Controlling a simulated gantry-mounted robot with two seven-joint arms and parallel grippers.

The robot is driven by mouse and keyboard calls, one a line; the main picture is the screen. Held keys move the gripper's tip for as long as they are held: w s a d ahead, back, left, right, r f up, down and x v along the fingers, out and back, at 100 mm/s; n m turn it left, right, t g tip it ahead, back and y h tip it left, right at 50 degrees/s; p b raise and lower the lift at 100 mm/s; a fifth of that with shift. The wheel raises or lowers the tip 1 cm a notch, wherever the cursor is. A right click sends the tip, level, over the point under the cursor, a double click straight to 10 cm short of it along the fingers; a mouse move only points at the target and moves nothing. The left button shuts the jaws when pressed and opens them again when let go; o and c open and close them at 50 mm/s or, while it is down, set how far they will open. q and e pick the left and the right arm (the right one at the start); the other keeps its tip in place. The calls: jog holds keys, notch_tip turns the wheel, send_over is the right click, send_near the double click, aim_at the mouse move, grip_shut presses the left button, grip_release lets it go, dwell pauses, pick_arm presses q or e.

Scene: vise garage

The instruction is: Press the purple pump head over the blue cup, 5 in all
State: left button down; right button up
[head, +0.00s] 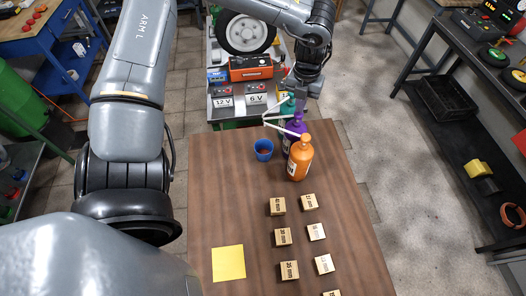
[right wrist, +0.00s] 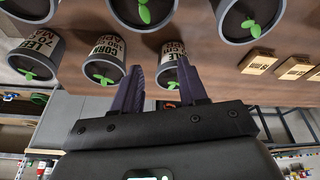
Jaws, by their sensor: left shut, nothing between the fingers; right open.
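The purple pump bottle (head: 292,128) stands upright near the far edge of the brown table, between an orange bottle (head: 300,160) and a teal bottle (head: 287,106). Pale spouts reach left from the bottles. The blue cup (head: 263,150) stands on the table just left of them, below the spouts. My left gripper (head: 298,98) is shut and empty, above the purple bottle's top. It partly hides the pump heads, and I cannot tell whether it touches the purple one. My right gripper (right wrist: 160,78) is open and shows only in the right wrist view, near several potted seedlings.
Several wooden blocks (head: 283,236) and a yellow square (head: 229,263) lie on the nearer table. A cart with battery boxes (head: 250,68) and a wheel (head: 246,32) stands beyond. Dark pots (right wrist: 104,68) with green seedlings crowd the right wrist view.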

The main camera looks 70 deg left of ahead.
pick_arm(q)
jog(key=shift+f+b, duration=1.2)
jog(key=shift+f, duration=0.2)
pick_arm(e)
jog(key=shift+a+f, duration=0.1)
jog(key=shift+f, duration=1.2)
pick_arm(q)
jog(key=shift+r, duration=0.1)
pick_arm(e)
jog(key=shift+r, duration=0.1)
pick_arm(q)
jog(key=shift+r+p, duration=0.75)
jog(key=shift+r, duration=0.15)
pick_arm(e)
jog(key=shift+r, duration=0.65)
pick_arm(q)
jog(key=shift+r+p, duration=0.35)
jog(key=shift+r, duration=0.2)
pick_arm(e)
jog(key=shift+r, duration=0.35)
pick_arm(q)
jog(key=shift+f, duration=0.25)
pick_arm(e)
jog(key=shift+f, duration=0.25)
